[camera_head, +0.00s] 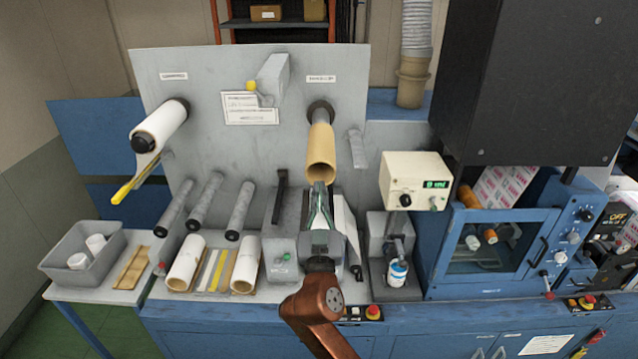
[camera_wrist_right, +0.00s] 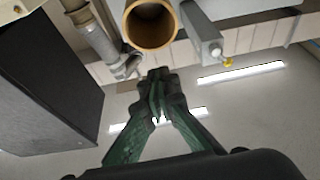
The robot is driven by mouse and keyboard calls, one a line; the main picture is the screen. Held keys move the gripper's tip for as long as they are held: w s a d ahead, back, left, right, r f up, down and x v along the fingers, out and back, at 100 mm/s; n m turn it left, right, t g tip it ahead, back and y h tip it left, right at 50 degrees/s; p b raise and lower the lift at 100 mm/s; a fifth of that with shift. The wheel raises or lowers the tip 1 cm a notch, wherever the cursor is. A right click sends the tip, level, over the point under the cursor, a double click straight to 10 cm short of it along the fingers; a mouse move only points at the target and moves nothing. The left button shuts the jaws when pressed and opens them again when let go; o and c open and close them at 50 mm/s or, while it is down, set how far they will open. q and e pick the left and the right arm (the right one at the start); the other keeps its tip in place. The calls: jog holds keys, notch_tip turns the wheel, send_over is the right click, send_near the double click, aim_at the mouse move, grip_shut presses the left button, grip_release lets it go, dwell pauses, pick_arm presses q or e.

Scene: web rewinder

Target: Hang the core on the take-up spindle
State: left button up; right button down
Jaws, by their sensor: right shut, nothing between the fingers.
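The core (camera_head: 321,152) is a tan cardboard tube at the black hub of the right-hand spindle (camera_head: 320,108) on the grey upright panel. It points outward, open end toward me, and appears to sit around the spindle; the spindle's shaft is hidden. In the right wrist view the core's round rim (camera_wrist_right: 128,38) shows at the top with a dark inside. My right gripper (camera_head: 320,188) is just below and in front of the core's open end, its fingers shut and empty. Its closed fingertips also show in the wrist view (camera_wrist_right: 158,76), apart from the rim in that picture. My left gripper is out of view.
A white roll (camera_head: 160,125) hangs on the left spindle. Rollers (camera_head: 240,210) stick out below. Two white rolls (camera_head: 187,262) and a grey bin (camera_head: 85,252) lie on the bench. A cream controller box (camera_head: 414,178) stands to the right, and a dark cabinet (camera_head: 540,80) overhangs there.

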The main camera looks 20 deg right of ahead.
jog(key=x, duration=0.7)
jog(key=shift+w+d+m+t+h, duration=0.2)
jog(key=shift+d+m+t+h, duration=0.1)
dwell(0.4)
jog(key=shift+w, duration=0.1)
